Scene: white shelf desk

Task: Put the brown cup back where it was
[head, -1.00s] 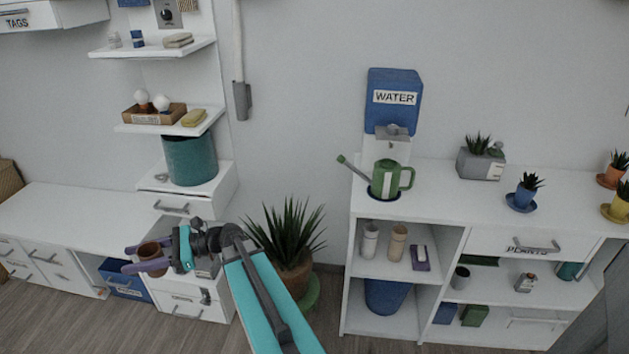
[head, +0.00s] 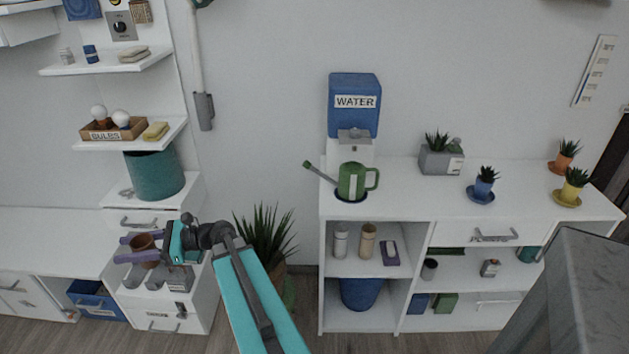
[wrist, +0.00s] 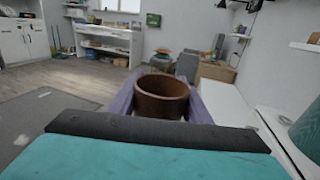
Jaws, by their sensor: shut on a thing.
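The brown cup (head: 144,249) is held upright between the purple fingers of my gripper (head: 123,249) in the head view. My gripper is shut on its sides, left of the picture's middle and in front of the white drawer unit (head: 184,313). In the wrist view the brown cup (wrist: 161,97) shows its open, empty-looking rim between the two fingers. The fingers' inner faces touching it are partly hidden.
A teal bin (head: 154,176) stands on the shelf behind my gripper. The white shelf desk (head: 400,200) on the right bears a green watering can (head: 352,181) and potted plants. A floor plant (head: 262,238) stands between the units. A grey block (head: 585,295) fills the lower right.

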